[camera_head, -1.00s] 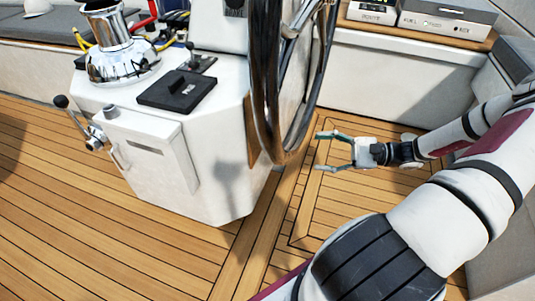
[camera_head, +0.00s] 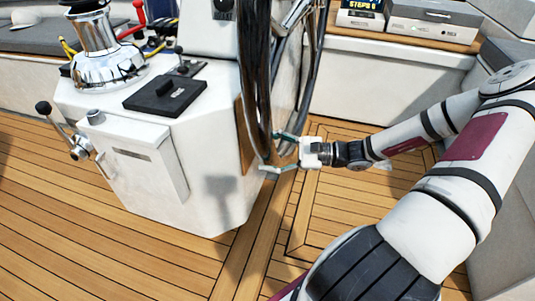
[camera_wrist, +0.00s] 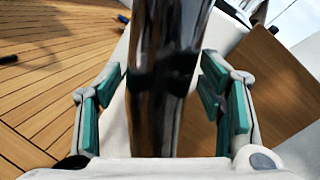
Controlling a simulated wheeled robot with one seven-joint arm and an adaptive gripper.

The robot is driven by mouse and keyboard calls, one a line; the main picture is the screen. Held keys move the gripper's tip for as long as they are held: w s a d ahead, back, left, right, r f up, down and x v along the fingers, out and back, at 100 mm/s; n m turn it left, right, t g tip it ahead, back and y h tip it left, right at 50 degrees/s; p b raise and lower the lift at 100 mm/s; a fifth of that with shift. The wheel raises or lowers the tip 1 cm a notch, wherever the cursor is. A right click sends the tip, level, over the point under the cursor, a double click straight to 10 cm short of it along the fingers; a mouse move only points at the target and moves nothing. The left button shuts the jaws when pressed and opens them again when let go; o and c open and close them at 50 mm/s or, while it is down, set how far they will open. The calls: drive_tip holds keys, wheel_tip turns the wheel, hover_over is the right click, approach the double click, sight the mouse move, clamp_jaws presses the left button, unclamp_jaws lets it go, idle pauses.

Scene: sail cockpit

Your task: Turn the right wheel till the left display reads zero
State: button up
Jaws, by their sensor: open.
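The right wheel (camera_head: 256,75) is a dark, glossy steering wheel seen nearly edge-on beside the white console. My gripper (camera_head: 273,153) is at the wheel's lower rim, with its fingers on either side of it. In the wrist view the dark rim (camera_wrist: 165,75) runs between the green-padded fingers of my gripper (camera_wrist: 165,105). The fingers are open, with gaps showing on both sides of the rim. The left display is not clearly identifiable; a small box display (camera_head: 362,4) at the top edge is cut off and only partly legible.
The white console (camera_head: 215,110) stands left of the wheel, with a black hatch (camera_head: 165,93), a chrome winch (camera_head: 103,60) and a lever (camera_head: 62,130). A grey box (camera_head: 432,18) sits on the back ledge. The wooden deck (camera_head: 110,235) is clear in front.

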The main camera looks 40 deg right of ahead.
sight(258, 100)
drive_tip(key=shift+w+a, duration=0.1)
drive_tip(key=shift+a, duration=0.05)
